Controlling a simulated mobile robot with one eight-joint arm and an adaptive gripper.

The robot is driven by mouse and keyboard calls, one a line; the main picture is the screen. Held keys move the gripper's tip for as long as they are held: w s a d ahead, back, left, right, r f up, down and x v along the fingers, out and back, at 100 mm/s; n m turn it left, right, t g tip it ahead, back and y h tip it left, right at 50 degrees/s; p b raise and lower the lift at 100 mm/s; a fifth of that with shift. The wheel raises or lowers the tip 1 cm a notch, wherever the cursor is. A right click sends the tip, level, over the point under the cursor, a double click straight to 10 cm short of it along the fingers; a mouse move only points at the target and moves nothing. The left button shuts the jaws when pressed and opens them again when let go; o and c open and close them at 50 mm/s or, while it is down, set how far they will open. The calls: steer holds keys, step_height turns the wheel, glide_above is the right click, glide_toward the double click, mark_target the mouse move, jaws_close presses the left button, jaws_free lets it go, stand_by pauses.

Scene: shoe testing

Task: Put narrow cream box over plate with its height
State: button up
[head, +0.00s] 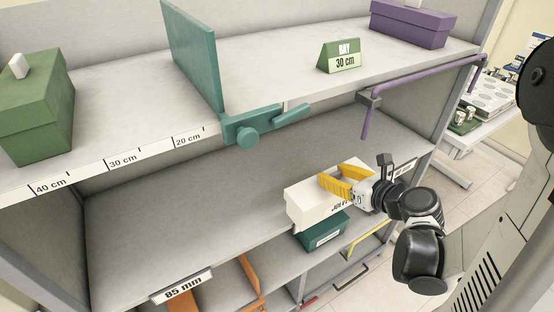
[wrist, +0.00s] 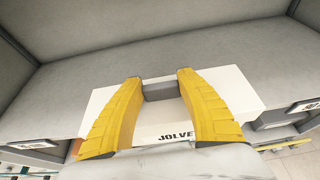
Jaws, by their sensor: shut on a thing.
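A cream box (head: 308,207) with dark "JOLVE" lettering is at the front of the middle shelf, above a dark teal box; it also shows in the wrist view (wrist: 233,90). My gripper (head: 343,182) has its yellow fingers shut on the cream box. In the wrist view the fingers (wrist: 158,86) straddle a grey patch on it. I cannot tell whether the box touches the shelf. A plate reading "85 mm" (head: 181,287) is on the shelf's front edge, left of the box. Another plate (head: 404,167) is right of my gripper, its text unreadable.
The middle shelf (head: 180,235) is bare left of the box. Above it, a teal divider (head: 193,55) with a clamp and a purple rail (head: 425,80) mark the upper shelf, which holds a green box (head: 36,108) and a purple box (head: 410,24). The teal box (head: 322,234) sits below.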

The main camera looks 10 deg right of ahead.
steer(key=r+b+x, duration=0.1)
steer(key=b+x, duration=0.1)
steer(key=x, duration=0.7)
steer(key=w+r+b+x, duration=0.1)
steer(key=r+b+x, duration=0.1)
steer(key=x, duration=0.7)
steer(key=shift+w+r, duration=0.2)
steer(key=shift+r, duration=0.1)
steer(key=shift+a, duration=0.1)
steer(key=shift+f, duration=0.15)
steer(key=o, duration=1.4)
steer(key=shift+c, duration=0.2)
